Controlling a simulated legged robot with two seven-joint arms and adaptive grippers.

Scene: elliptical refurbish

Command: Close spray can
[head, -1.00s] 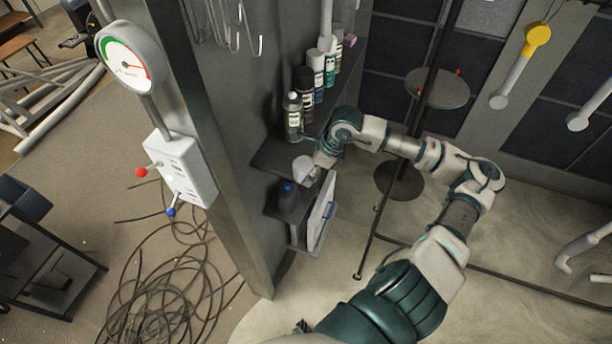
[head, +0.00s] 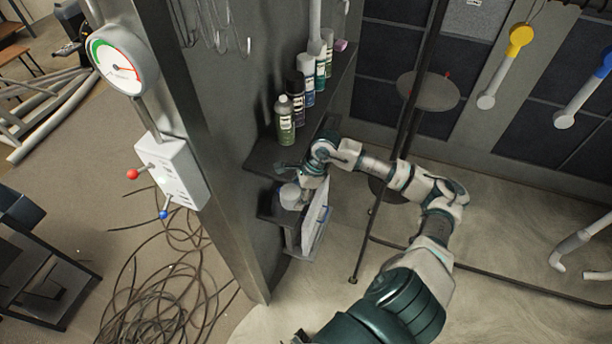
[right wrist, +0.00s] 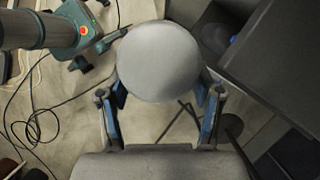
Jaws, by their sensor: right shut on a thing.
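My right gripper (head: 301,189) is shut on a pale grey round cap (head: 290,196). In the right wrist view the cap (right wrist: 158,62) shows as a smooth disc between the two fingers of the gripper (right wrist: 163,92). In the head view the cap is held in front of the lower shelf (head: 266,212), below and apart from the spray cans. My left gripper is not in view.
Behind the nearest can stand a black can (head: 296,92), a blue-and-white can (head: 307,82) and a green can (head: 320,66). A pillar with a gauge (head: 122,62) and switch box (head: 172,172) is at left. A thin black pole (head: 366,245) stands right of the shelves.

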